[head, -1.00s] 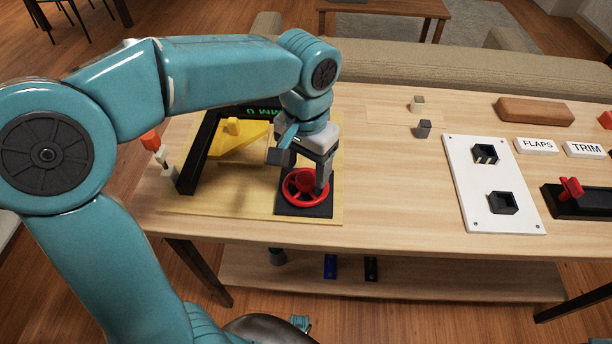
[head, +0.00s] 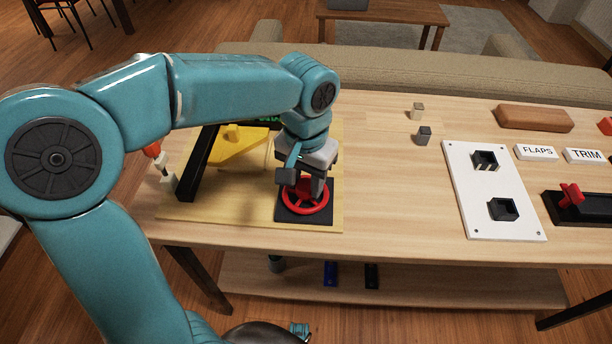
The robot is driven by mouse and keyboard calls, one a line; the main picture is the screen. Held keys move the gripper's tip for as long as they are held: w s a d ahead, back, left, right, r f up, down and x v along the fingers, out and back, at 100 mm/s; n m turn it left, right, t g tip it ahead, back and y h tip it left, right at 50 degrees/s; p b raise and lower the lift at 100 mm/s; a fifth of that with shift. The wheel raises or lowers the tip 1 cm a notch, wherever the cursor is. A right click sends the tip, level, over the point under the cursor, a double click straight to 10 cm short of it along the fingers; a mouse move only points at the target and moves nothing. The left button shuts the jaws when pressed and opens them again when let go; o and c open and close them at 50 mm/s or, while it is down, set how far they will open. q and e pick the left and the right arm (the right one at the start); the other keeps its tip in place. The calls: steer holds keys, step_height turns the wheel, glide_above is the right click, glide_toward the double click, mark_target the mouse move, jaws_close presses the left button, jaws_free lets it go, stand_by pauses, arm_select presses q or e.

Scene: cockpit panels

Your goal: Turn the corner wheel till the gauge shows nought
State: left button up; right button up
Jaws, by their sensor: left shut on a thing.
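The red corner wheel (head: 306,209) lies flat on a dark square base at the near right corner of a yellow board (head: 240,212). My left gripper (head: 305,192) comes down on it from above and is shut on the wheel. The gripper hides the far part of the wheel. The gauge is a green-lit display (head: 268,120) at the back of the board. My arm covers most of it, so I cannot read the number. My right gripper is not in view.
A yellow wedge piece (head: 236,150) and a black bar (head: 197,165) stand on the board, left of my gripper. To the right are two small cubes (head: 424,134), a white socket panel (head: 468,205), FLAPS and TRIM labels (head: 585,156) and a red lever (head: 571,194). The table between is clear.

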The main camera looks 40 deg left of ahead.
mark_target(306, 184)
arm_select(q)
steer(key=o, duration=1.1)
steer(key=shift+c, duration=0.2)
step_height(306, 184, up, 16)
steer(key=p, duration=0.4)
steer(key=shift+r+p, duration=0.2)
steer(key=shift+p, duration=0.15)
